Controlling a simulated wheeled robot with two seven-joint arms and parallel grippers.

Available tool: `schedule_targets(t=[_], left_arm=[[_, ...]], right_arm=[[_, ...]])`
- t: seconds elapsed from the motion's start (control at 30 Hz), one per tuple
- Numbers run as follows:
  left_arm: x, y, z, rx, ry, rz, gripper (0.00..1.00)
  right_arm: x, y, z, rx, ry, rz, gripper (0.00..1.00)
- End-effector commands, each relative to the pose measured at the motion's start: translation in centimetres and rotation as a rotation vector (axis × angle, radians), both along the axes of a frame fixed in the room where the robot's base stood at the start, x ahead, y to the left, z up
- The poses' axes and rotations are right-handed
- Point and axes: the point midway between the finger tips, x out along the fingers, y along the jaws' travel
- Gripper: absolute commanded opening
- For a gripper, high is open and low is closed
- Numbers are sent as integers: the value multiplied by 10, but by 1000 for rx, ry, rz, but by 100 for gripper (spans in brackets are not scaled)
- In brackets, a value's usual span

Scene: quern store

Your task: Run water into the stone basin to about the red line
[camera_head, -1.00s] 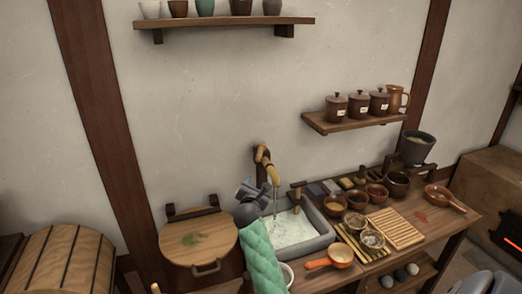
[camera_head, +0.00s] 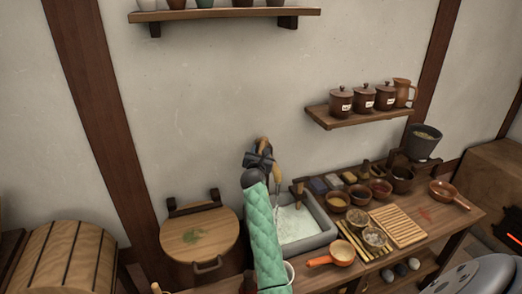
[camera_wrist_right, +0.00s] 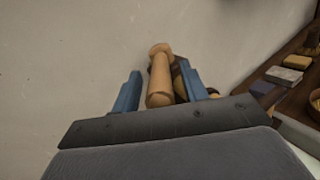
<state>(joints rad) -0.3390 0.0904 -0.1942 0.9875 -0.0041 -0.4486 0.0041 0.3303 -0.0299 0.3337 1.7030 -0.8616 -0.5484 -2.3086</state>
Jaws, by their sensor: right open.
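The stone basin (camera_head: 325,232) is set in the counter below the wall tap, with pale, bright water (camera_head: 295,222) in it. The red line cannot be made out. The tap's wooden spout (camera_head: 277,172) shows just right of my right gripper (camera_head: 258,157), which is raised at the tap and hides much of it. In the right wrist view, the blue fingers of my right gripper (camera_wrist_right: 158,88) are open, one on each side of the tap's wooden handle (camera_wrist_right: 160,70). Whether they touch it I cannot tell. My left gripper is not in view.
A round wooden lid (camera_head: 200,238) is left of the basin. An orange-handled pan (camera_head: 341,250) is at the basin's front right. Bowls, a slatted board (camera_head: 398,226) and another pan (camera_head: 445,192) crowd the counter. A shelf with jars (camera_head: 360,115) hangs at right.

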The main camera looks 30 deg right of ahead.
Motion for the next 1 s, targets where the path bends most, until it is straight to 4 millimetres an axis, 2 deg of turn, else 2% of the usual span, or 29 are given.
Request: schedule_targets(t=[0.3, 0.37, 0.53, 0.87, 1.0], left_arm=[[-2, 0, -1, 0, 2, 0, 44], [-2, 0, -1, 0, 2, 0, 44], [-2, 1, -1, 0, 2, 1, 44], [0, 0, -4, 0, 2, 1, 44], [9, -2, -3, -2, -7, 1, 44]], right_arm=[[2, -2, -1, 0, 0, 0, 44], [2, -2, -1, 0, 0, 0, 34], [2, -2, -1, 0, 0, 0, 0], [3, -1, -1, 0, 0, -9, 0], [5, 1, -2, 1, -2, -33, 0]])
